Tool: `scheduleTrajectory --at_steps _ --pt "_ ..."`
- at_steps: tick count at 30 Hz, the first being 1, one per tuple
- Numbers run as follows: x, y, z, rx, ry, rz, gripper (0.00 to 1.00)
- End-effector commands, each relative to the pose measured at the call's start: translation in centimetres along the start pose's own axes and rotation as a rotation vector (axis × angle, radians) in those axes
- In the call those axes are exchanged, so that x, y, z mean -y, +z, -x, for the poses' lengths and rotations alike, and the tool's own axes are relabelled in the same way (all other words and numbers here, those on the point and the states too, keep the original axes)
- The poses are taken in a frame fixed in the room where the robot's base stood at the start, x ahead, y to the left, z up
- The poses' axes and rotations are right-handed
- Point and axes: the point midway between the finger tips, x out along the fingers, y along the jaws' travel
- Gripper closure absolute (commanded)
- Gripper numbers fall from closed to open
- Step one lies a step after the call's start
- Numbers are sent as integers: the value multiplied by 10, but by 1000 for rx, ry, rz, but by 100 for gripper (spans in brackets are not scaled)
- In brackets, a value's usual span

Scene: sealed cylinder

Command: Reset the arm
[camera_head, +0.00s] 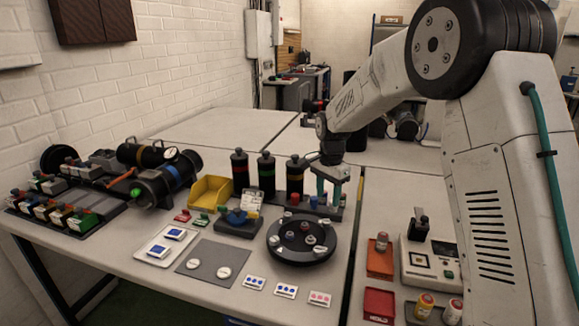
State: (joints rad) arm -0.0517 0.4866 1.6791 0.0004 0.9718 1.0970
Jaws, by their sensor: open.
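My arm comes in from the right and reaches over the table. My gripper (328,190) is at its end, pointing down above the rear of the black round tray (301,254). It is in front of the rack of small coloured pieces. The jaws are small in this view and look open. I see nothing held between them. Part of the rack behind the gripper is hidden.
Three black cylinders (266,175) with coloured bands stand behind the tray. A yellow bin (210,191), a grey mat (208,255) and a white tray (157,256) lie to the left. A white device (425,270) and red trays (379,304) are at the right. The rear tables are largely clear.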

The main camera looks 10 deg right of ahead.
Motion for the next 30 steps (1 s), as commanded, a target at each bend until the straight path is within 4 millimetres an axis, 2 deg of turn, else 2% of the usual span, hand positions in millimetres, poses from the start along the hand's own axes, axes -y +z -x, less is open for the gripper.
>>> scheduleTrajectory --at_steps 4,6,8,17,21,27,30 --pt "-7 4 -4 14 25 110 53" --pt "-24 12 -15 43 67 202 53" --pt "-45 22 -12 67 94 295 53" --pt "-139 66 43 118 118 623 53" --pt "-192 91 73 125 108 765 53" --pt "-267 127 102 112 81 930 53" --pt "-302 144 109 95 64 993 53"
